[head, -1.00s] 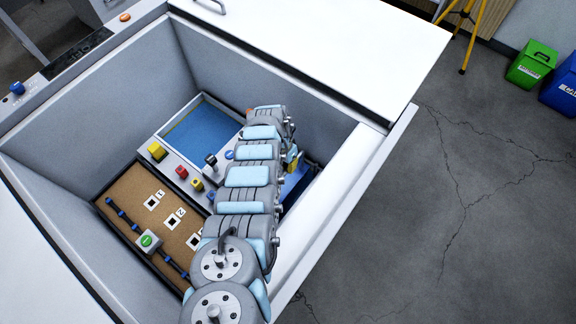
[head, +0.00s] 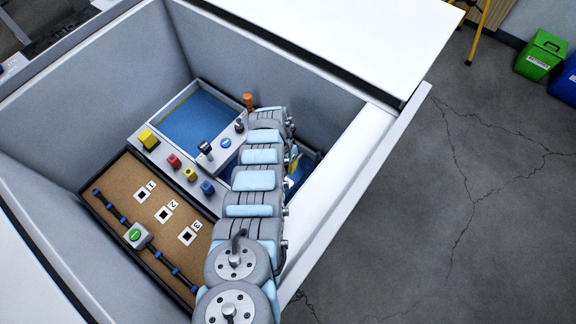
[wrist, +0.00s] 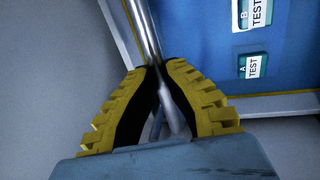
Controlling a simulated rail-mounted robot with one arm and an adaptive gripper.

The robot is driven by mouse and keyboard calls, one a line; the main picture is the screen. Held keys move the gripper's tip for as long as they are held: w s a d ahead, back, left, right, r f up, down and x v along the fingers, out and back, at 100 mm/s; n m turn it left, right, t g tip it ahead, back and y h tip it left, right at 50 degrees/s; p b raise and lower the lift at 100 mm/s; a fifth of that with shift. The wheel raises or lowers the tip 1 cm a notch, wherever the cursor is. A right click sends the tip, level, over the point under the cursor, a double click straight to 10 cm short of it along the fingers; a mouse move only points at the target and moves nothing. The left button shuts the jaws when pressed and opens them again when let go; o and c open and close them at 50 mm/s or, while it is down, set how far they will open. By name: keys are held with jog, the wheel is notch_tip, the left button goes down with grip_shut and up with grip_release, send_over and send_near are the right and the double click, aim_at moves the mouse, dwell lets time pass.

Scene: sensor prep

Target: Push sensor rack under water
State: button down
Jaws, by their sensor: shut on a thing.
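My gripper (wrist: 160,105) is shut on a slim metal rod (wrist: 148,35) between its yellow ribbed fingers. I cannot tell whether the rod belongs to the sensor rack. Beyond it, a blue surface (wrist: 210,45) carries teal pieces marked A TEST (wrist: 252,66) and B TEST (wrist: 253,14). I cannot tell whether these are on the rack, or above or below water. In the head view, my arm hides most of the gripper; a bit of yellow shows over a blue basin (head: 303,170) at its right. Another blue-filled basin (head: 195,122) lies left of the arm.
A grey panel with a yellow block (head: 148,139), a red block (head: 173,160) and a black lever (head: 205,148) borders the left basin. A brown board (head: 150,205) with numbered markers lies in front. High walls (head: 60,130) enclose the well; its white right rim (head: 350,175) is close to my arm.

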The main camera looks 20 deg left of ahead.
jog(key=shift+s+f+b, duration=0.1)
jog(key=shift+f+b, duration=1.25)
jog(key=shift+f, duration=0.6)
jog(key=c, duration=1)
grip_release()
jog(key=shift+c, duration=0.2)
jog(key=shift+r, duration=0.1)
jog(key=shift+r, duration=0.1)
jog(key=w+a+r+p, duration=0.1)
jog(key=a+r+p, duration=0.2)
jog(key=r+p, duration=1.5)
notch_tip(320, 180, up, 12)
jog(key=shift+r+p, duration=0.1)
jog(key=shift+p, duration=0.3)
